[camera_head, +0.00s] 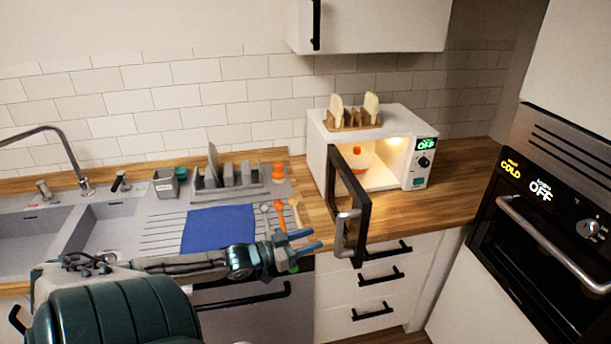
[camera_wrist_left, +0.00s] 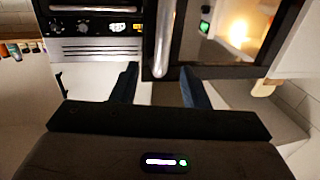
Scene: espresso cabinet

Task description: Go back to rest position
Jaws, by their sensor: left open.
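My left gripper (camera_head: 304,241) is in the middle of the head view, in front of the counter edge and left of the microwave door. Its two blue fingers are apart, with nothing seen between them. In the left wrist view my left gripper (camera_wrist_left: 160,90) is also open, and the silver door handle (camera_wrist_left: 165,40) shows just beyond the fingertips. In the head view the microwave (camera_head: 397,121) stands on the counter with its door (camera_head: 362,190) open and its inside lit. An orange and white item (camera_head: 358,158) is inside it. My right gripper does not show.
A toast rack (camera_head: 352,126) with bread slices stands on the microwave. A blue cloth (camera_head: 217,228), a dish rack (camera_head: 228,182) and utensils (camera_head: 280,214) lie left of it, beside the sink (camera_head: 102,222). The oven (camera_head: 550,215) is at the right. The counter right of the microwave is clear.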

